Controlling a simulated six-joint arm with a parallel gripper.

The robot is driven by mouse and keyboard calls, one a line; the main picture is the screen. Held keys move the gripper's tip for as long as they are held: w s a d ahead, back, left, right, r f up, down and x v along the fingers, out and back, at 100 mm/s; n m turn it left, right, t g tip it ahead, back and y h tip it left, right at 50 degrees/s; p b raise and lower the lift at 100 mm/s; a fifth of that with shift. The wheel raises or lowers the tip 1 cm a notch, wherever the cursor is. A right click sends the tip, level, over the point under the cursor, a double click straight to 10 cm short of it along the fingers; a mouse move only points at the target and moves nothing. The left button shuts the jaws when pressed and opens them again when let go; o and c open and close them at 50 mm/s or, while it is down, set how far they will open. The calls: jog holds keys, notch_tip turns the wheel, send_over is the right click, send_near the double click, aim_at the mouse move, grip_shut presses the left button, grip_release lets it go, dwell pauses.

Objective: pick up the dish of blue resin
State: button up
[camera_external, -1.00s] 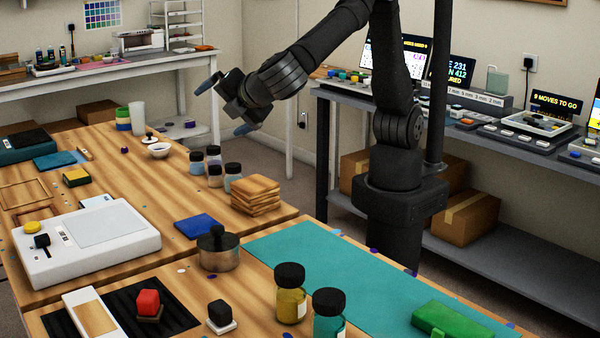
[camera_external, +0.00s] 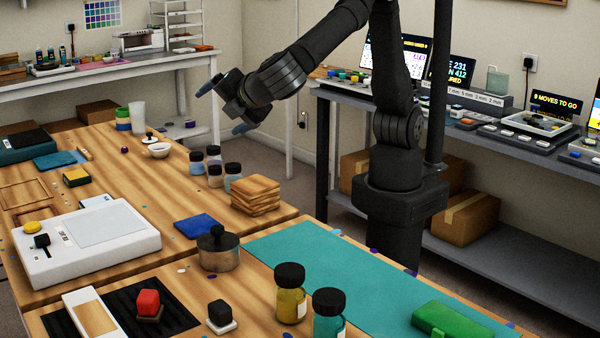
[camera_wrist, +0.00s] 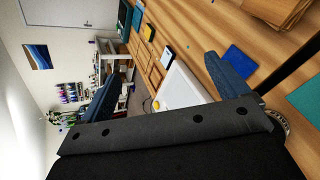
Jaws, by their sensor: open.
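I cannot pick out a dish of blue resin for certain. A small white bowl (camera_external: 158,150) stands at the far end of the wooden table, and its contents are too small to tell. A flat blue square (camera_external: 198,226) lies mid-table; it also shows in the wrist view (camera_wrist: 242,61). My gripper (camera_external: 225,106) is up in the air beyond the table's far right edge, apart from everything on the table. Its blue fingers are spread wide and empty; they also show in the wrist view (camera_wrist: 163,67).
Several small jars (camera_external: 214,172) and a stack of wooden slabs (camera_external: 256,194) stand along the table's right edge. Two taller jars (camera_external: 290,295) (camera_external: 328,318) stand in front. A teal mat (camera_external: 340,275) has clear room.

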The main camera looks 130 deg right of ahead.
jog(key=s+d+f+m+y, duration=0.1)
jog(key=d+f+m+y, duration=0.2)
jog(key=d, duration=0.6)
jog(key=s+d+f+m+g+y, duration=0.15)
jog(key=d+f, duration=0.25)
jog(key=d, duration=0.4)
jog(key=s+d+f+m+y, duration=0.1)
jog(key=d+f+m+y, duration=0.25)
jog(key=d, duration=0.55)
jog(key=s+d+m+t, duration=0.2)
jog(key=s+d+m, duration=0.3)
jog(key=d, duration=0.8)
jog(key=s+d+m+t, duration=0.3)
jog(key=s+d, duration=0.4)
jog(key=d, duration=0.5)
send_near(159, 146)
jog(key=shift+g, duration=0.25)
jog(key=w+f, duration=0.1)
jog(key=w+a+f, duration=0.1)
jog(key=f, duration=0.1)
jog(key=shift+w+f, duration=0.1)
jog(key=shift+w, duration=0.25)
jog(key=shift+w+x, duration=0.1)
jog(key=shift+x, duration=1.2)
jog(key=shift+w+x, duration=0.15)
jog(key=shift+x, duration=1.15)
jog(key=shift+a, duration=0.1)
jog(key=c, duration=1.1)
